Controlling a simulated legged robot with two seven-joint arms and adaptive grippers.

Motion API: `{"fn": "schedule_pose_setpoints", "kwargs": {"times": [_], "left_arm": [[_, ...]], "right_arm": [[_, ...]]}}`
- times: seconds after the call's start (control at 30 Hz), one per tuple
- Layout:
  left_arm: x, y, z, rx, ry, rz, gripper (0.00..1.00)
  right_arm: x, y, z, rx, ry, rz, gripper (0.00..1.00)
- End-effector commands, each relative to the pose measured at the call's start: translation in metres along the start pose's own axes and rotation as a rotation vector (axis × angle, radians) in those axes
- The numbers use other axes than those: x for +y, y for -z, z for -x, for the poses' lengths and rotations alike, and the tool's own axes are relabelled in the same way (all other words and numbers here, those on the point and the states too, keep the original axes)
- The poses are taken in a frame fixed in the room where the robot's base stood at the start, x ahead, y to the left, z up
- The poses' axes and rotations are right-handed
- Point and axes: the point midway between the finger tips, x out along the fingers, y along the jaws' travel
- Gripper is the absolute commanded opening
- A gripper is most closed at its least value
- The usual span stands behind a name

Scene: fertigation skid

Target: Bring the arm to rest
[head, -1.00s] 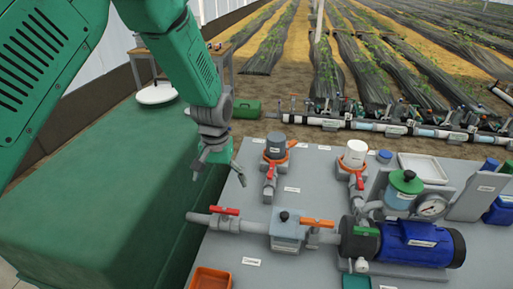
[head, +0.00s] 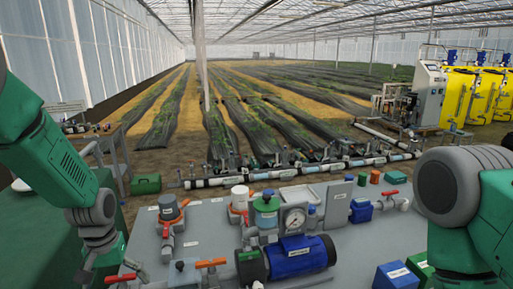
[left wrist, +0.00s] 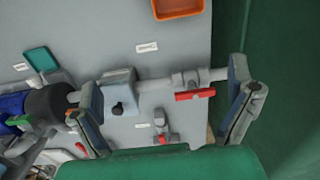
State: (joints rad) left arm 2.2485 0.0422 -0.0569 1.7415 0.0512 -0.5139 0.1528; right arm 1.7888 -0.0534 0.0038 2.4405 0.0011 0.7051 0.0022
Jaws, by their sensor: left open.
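My left gripper (head: 108,272) hangs at the lower left of the head view, over the left end of the grey skid top (head: 200,224). Its fingers are spread wide in the left wrist view (left wrist: 168,98), with nothing held between them. Below them lie a grey pipe and a valve with a red handle (left wrist: 195,94); a gap from the fingers cannot be judged. The red handle also shows in the head view (head: 120,279). My right arm (head: 455,215) fills the right edge of the head view; its gripper is out of frame.
A blue pump (head: 298,256), a pressure gauge (head: 294,219) and a green-lidded filter (head: 266,202) stand on the skid. An orange tray (left wrist: 178,8) and teal tray (left wrist: 41,60) lie there too. A green box (head: 146,184) stands behind.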

Motion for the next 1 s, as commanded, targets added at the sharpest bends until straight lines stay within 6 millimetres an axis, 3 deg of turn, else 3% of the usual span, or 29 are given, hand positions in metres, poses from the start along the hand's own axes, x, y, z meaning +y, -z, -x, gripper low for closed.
{"fn": "schedule_pose_setpoints", "kwargs": {"times": [0.07, 0.37, 0.57, 0.67, 0.8, 1.0], "left_arm": [[-0.003, -0.003, -0.004, -0.003, -0.001, 0.001, 0.98], [-0.004, -0.040, -0.053, -0.004, 0.015, -0.031, 0.98], [-0.010, -0.088, -0.095, -0.002, 0.024, -0.067, 0.98], [-0.018, -0.120, -0.120, -0.003, 0.025, -0.091, 0.98], [-0.033, -0.180, -0.153, -0.010, 0.022, -0.130, 0.98], [-0.052, -0.273, -0.174, -0.009, 0.008, -0.194, 0.98]], "right_arm": [[0.000, 0.000, 0.000, -0.001, 0.000, 0.001, 0.40], [-0.001, 0.000, 0.000, 0.001, 0.001, 0.002, 0.40], [-0.001, 0.000, 0.000, 0.001, 0.001, 0.002, 0.40], [-0.001, 0.000, 0.000, 0.000, 0.001, 0.001, 0.40], [0.000, 0.000, 0.000, 0.000, 0.001, 0.001, 0.40], [-0.001, 0.000, 0.000, 0.000, 0.001, 0.001, 0.40]]}}
